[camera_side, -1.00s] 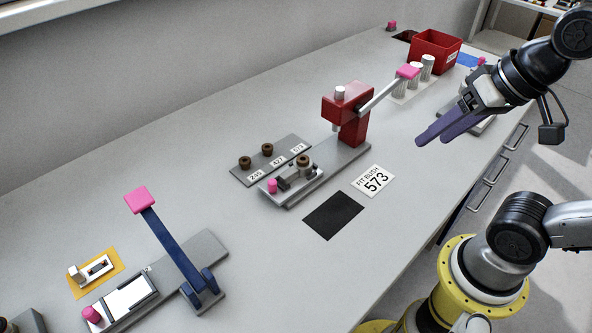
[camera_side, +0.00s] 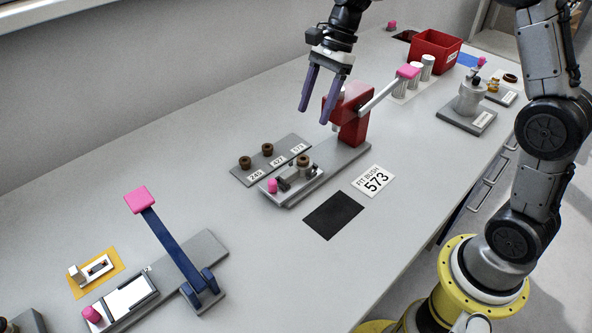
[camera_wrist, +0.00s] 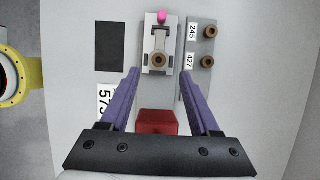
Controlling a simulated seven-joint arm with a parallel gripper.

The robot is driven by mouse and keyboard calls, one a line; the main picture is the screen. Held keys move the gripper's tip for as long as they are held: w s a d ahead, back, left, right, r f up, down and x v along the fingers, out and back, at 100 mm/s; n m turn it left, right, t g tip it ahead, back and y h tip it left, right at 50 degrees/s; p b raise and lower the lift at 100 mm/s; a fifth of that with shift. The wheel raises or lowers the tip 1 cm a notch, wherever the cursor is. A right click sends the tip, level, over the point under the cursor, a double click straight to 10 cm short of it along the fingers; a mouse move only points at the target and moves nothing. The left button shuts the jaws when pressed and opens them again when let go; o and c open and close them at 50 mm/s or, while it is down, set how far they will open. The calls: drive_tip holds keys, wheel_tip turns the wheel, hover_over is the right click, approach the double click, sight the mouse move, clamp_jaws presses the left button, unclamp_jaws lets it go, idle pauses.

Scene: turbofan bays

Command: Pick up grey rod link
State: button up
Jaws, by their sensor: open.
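The grey rod link (camera_side: 291,179) appears to lie in a small fixture at the front end of the red press's base, with a brown bush (camera_side: 303,160) at its end nearer the press. In the wrist view the link (camera_wrist: 160,43) lies upright in the picture, with the bush (camera_wrist: 158,61) at its lower end. My gripper (camera_side: 314,115) has purple fingers, is open and empty, and hangs above the work area beside the press head. In the wrist view the link and bush lie between and beyond the fingertips (camera_wrist: 160,73).
The red press (camera_side: 353,118) with its pink-tipped lever (camera_side: 408,71) stands close behind the link. A pink knob (camera_side: 272,186) sits at the fixture's front. A grey tray (camera_side: 240,176) with two bushes is at left. A black mat (camera_side: 333,215) and a 573 card (camera_side: 376,181) lie at right.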

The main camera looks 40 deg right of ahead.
sight(296, 166)
drive_tip(key=x, duration=1.4)
drive_tip(key=shift+d+f, duration=0.15)
drive_tip(key=shift+d, duration=0.1)
clamp_jaws()
